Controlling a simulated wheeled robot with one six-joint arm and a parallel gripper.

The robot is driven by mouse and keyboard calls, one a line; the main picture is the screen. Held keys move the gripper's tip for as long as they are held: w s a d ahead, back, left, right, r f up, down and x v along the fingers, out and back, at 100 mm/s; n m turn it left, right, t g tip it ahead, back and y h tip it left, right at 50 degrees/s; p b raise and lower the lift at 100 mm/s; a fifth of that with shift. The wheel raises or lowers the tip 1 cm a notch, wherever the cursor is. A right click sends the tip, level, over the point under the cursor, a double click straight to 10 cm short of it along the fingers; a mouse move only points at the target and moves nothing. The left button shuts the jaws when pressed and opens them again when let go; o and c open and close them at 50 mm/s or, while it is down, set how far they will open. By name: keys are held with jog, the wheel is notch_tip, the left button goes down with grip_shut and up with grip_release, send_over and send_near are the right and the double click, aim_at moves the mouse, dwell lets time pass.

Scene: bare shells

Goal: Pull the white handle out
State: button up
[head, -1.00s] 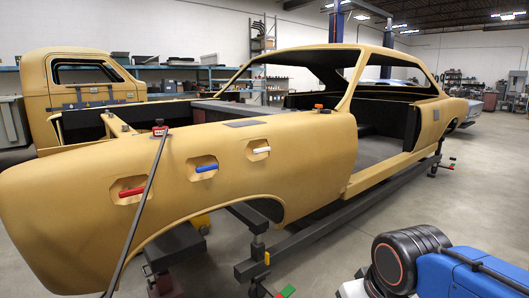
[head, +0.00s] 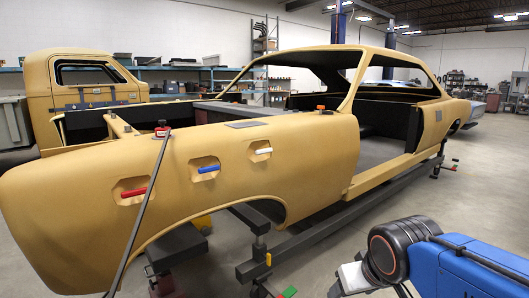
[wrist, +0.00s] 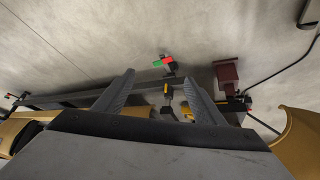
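The white handle (head: 263,151) sits in a recessed plate on the side of the tan car shell (head: 300,150), right of the blue handle (head: 208,169) and red handle (head: 133,193). It looks level and close to the panel; how far it stands out cannot be told. My gripper (wrist: 158,77) is open and empty in the wrist view, its two grey fingers spread. No handle shows in that view. In the head view my arm is at the lower right, well apart from the white handle, and my gripper's fingers are not clearly seen there.
A dark frame rail (head: 345,215) runs low under the shell. A thin dark rod (head: 138,225) slants across its front left, near the red handle. A tan truck cab (head: 88,85) stands behind. The concrete floor (head: 470,200) at right is clear.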

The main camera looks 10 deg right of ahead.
jog(key=shift+o, duration=1.1)
jog(key=w+d+r+t+h, duration=0.1)
jog(key=w+d+r+t, duration=0.1)
jog(key=w, duration=0.6)
notch_tip(320, 180, up, 2)
jog(key=shift+w+d+r+m, duration=0.2)
jog(key=shift+w+d+m, duration=0.15)
jog(key=shift+d, duration=0.4)
jog(key=w+d+r+t, duration=0.2)
jog(key=w+r+t, duration=0.2)
jog(key=w+r, duration=0.5)
jog(key=n+t+y, duration=0.4)
jog(key=n+y, duration=0.2)
jog(key=y, duration=0.4)
send_near(266, 150)
jog(key=shift+h, duration=0.3)
jog(key=x, duration=1.1)
jog(key=shift+s+a, duration=0.1)
jog(key=shift+a, duration=0.1)
